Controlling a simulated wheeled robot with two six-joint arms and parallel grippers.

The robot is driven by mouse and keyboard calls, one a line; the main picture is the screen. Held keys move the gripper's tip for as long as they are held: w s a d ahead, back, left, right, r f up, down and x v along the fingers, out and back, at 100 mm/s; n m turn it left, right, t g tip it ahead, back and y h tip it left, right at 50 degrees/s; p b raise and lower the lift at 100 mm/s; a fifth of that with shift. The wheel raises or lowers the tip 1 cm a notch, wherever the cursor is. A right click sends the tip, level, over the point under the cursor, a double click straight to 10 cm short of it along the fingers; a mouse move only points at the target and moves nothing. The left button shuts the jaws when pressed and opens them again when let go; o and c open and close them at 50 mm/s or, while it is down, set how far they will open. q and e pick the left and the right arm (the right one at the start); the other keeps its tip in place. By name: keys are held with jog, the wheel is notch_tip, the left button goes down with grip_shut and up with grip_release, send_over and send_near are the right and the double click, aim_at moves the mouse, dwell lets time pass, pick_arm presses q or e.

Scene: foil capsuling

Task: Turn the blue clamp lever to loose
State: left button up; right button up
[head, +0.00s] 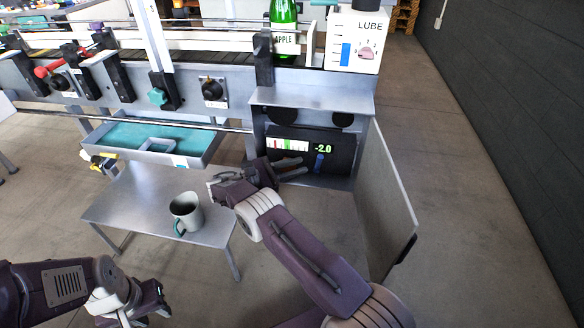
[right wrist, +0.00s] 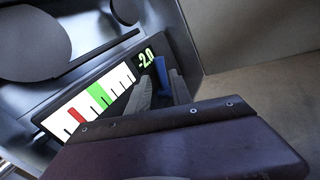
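The blue clamp lever (head: 319,161) stands roughly upright on a dark panel inside the open cabinet, just below a green "-2.0" readout. In the right wrist view the lever (right wrist: 162,75) shows between the tips of my right gripper's fingers. My right gripper (head: 304,166) is open, with its fingers pointing at the panel just left of the lever in the head view; contact cannot be made out. My left gripper (head: 150,305) is low at the lower left, away from the cabinet, and its opening is unclear.
The cabinet's open door (head: 392,200) stands right of my right arm. A gauge with red and green bars (right wrist: 88,105) sits left of the readout. A small metal table (head: 135,205) with a mug (head: 186,213) is at left. A green bottle (head: 284,30) and LUBE box (head: 355,40) stand above.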

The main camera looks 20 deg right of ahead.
jog(key=a, duration=0.3)
jog(key=shift+a+b, duration=0.3)
jog(key=shift+b, duration=0.05)
